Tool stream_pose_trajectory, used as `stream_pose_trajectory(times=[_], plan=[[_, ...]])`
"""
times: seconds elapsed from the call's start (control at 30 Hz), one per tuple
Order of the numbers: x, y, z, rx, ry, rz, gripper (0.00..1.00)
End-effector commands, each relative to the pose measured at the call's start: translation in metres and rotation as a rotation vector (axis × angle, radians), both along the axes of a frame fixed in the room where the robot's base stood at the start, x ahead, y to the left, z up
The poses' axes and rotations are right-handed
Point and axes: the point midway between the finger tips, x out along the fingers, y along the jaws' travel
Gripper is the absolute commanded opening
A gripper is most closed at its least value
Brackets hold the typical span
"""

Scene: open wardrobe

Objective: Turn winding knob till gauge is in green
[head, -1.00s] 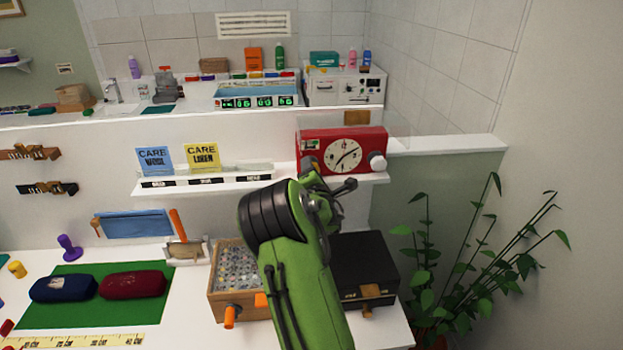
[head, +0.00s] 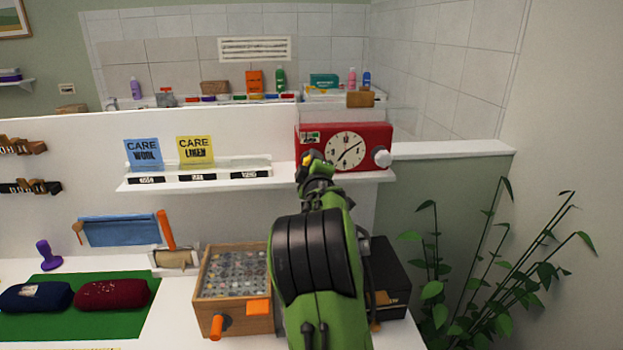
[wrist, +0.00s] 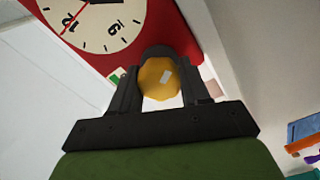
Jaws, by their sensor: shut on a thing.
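A red clock (head: 346,131) with a cream dial stands at the right end of the white shelf. My gripper (head: 311,160) is at its lower left front. In the wrist view, my gripper (wrist: 165,82) is shut on a yellow-orange winding knob (wrist: 157,79), one dark finger on each side; a small pale mark shows on the knob. A small gauge (head: 310,139) with green sits at the clock's upper left; a sliver of it shows in the wrist view (wrist: 117,76), mostly hidden by a finger. Its reading is too small to tell.
A white knob (head: 381,158) sticks out at the clock's right. Blue (head: 143,154) and yellow (head: 195,149) care cards stand on the shelf to the left. A wooden box (head: 233,318) and a black box (head: 393,284) lie below. A plant (head: 480,265) stands at right.

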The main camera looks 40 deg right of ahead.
Motion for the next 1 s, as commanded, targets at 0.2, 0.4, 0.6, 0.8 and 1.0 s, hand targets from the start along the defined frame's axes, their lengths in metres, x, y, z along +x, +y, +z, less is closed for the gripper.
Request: stream_pose_trajectory(times=[0.2,0.4,0.6,0.8,1.0], plan=[[-0.0004,-0.0004,-0.0054,0.169,-0.113,-0.001,0.15],[-0.0002,-0.0003,-0.0047,0.326,-0.220,0.000,0.15],[-0.0004,-0.0006,-0.0042,0.482,-0.326,-0.001,0.15],[-0.0002,-0.0005,-0.0041,0.640,-0.432,-0.001,0.15],[-0.0001,-0.0005,-0.0041,0.798,-0.539,-0.002,0.15]])
